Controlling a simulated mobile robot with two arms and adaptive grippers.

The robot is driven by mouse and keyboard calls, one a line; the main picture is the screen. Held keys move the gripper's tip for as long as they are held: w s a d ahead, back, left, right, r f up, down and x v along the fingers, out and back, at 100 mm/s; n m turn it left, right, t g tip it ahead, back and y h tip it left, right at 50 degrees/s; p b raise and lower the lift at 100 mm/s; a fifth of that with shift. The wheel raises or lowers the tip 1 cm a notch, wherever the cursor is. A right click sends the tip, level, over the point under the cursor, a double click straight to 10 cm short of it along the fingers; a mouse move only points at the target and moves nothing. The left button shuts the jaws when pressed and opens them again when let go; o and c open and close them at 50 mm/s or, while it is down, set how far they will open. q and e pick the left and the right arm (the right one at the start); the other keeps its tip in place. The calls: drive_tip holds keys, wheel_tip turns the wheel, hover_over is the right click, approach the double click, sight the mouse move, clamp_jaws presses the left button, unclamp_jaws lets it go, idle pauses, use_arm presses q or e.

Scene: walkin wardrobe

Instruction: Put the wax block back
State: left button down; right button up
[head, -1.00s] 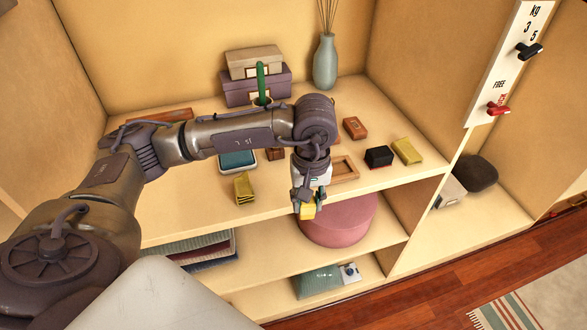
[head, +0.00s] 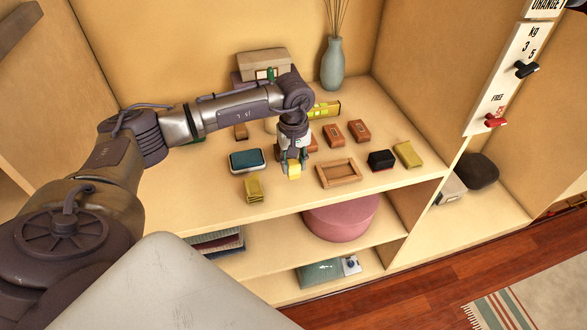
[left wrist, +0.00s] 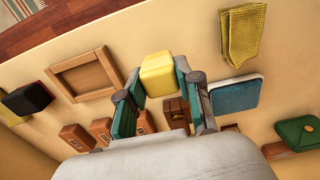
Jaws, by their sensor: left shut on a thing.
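The yellow wax block (head: 294,171) is between the fingertips of my left gripper (head: 291,165), which is shut on it. In the left wrist view the block (left wrist: 158,74) sits between the two green-padded fingers (left wrist: 155,95). The gripper points down over the upper shelf (head: 215,197), between the blue-topped pad and the empty wooden frame. Whether the block touches the shelf I cannot tell. The small wooden frame (head: 338,173) lies just right of the gripper; it also shows in the left wrist view (left wrist: 85,75). My right gripper is not in view.
A blue-topped pad (head: 247,160) and a folded yellow cloth (head: 253,189) lie to the left. Brown blocks (head: 333,134), a black block (head: 380,159) and another yellow cloth (head: 408,153) lie to the right. A vase (head: 332,64) stands behind. A round pink box (head: 341,217) is on the shelf below.

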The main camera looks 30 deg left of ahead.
sight(294, 173)
use_arm(q)
wheel_tip(294, 173, down, 3)
drive_tip(key=shift+f+p, duration=0.2)
drive_tip(key=shift+p, duration=0.6)
drive_tip(key=shift+f, duration=0.2)
drive_tip(key=shift+f, duration=0.1)
drive_tip(key=shift+f+b, duration=0.15)
drive_tip(key=shift+b, duration=0.15)
drive_tip(key=c, duration=0.8)
unclamp_jaws()
drive_tip(key=shift+r, duration=0.2)
